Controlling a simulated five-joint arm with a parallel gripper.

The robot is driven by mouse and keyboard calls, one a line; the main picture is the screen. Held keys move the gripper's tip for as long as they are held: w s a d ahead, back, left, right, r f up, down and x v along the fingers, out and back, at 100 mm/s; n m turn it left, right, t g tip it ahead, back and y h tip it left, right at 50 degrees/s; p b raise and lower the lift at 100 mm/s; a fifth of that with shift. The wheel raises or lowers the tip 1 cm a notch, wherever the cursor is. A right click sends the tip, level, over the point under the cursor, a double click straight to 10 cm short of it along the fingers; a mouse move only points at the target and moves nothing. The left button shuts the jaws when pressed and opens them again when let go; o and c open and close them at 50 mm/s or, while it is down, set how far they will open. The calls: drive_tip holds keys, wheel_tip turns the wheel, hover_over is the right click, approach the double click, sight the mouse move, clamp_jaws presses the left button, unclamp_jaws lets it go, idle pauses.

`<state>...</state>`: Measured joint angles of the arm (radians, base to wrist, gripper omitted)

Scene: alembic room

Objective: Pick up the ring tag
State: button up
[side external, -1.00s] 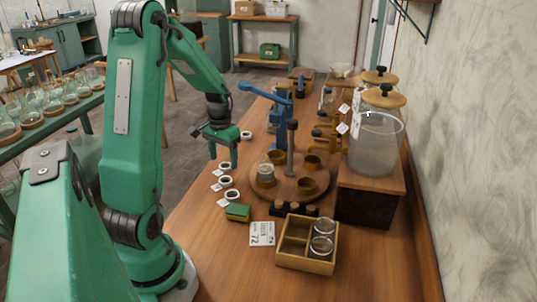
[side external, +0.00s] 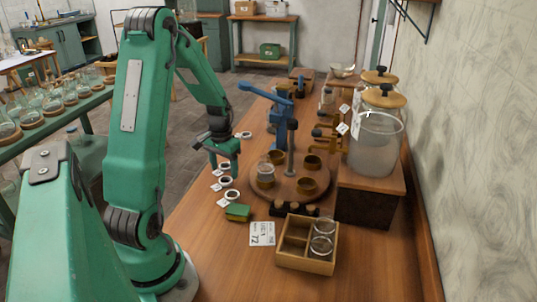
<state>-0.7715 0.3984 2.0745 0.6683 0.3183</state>
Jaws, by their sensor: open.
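Several ring tags, dark-centred white rings with small white paper labels, lie in a row along the left edge of the wooden table. One ring tag (side external: 226,181) lies just below my gripper in the picture, and another ring tag (side external: 232,195) is nearer the camera. A further ring tag (side external: 246,134) lies farther back. My gripper (side external: 224,169) is open and empty, fingers pointing down, low over the row. A ring in the row (side external: 224,166) shows partly between the fingers. I cannot tell whether the fingertips touch the table.
A round wooden stand (side external: 288,188) with cups and a post is to the right, with a blue press (side external: 281,125) behind it. A green-yellow sponge (side external: 237,212), a price card (side external: 262,233) and a divided wooden box (side external: 291,262) are nearer. Glass jars (side external: 376,145) stand farther right.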

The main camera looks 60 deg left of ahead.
sight(216, 187)
drive_tip(key=shift+f, duration=1.9)
drive_tip(key=c, duration=1.1)
